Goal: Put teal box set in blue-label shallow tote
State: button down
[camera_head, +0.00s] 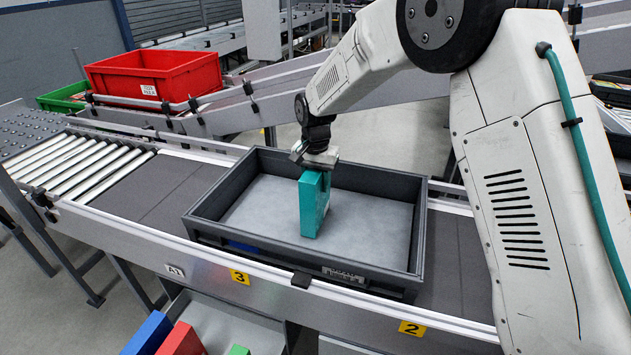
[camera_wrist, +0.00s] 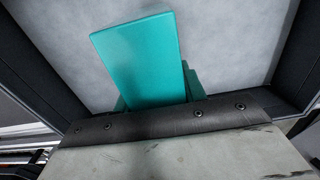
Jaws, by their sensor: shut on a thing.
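The teal box set (camera_head: 311,207) is a flat teal block held upright, its lower end within the walls of a dark grey shallow tote (camera_head: 228,188). My gripper (camera_head: 317,165) is shut on its upper end, above the tote's middle. In the wrist view the teal box set (camera_wrist: 142,58) juts out from my gripper (camera_wrist: 160,110) over the pale tote floor. I cannot tell whether the box touches the floor. A blue patch, partly hidden, shows on the tote's near side. Apart from the box, the tote looks empty.
The tote stands on a conveyor (camera_head: 150,199) with a raised front rail. Yellow tags 3 (camera_head: 240,277) and 2 (camera_head: 412,328) mark the rail. A red crate (camera_head: 155,82) and a green crate (camera_head: 66,98) stand at back left. Blue and red boxes sit below the rail.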

jog(key=shift+f, duration=0.1)
jog(key=c, duration=0.8)
grip_release()
notch_tip(320, 180, up, 12)
jog(key=shift+r, duration=0.15)
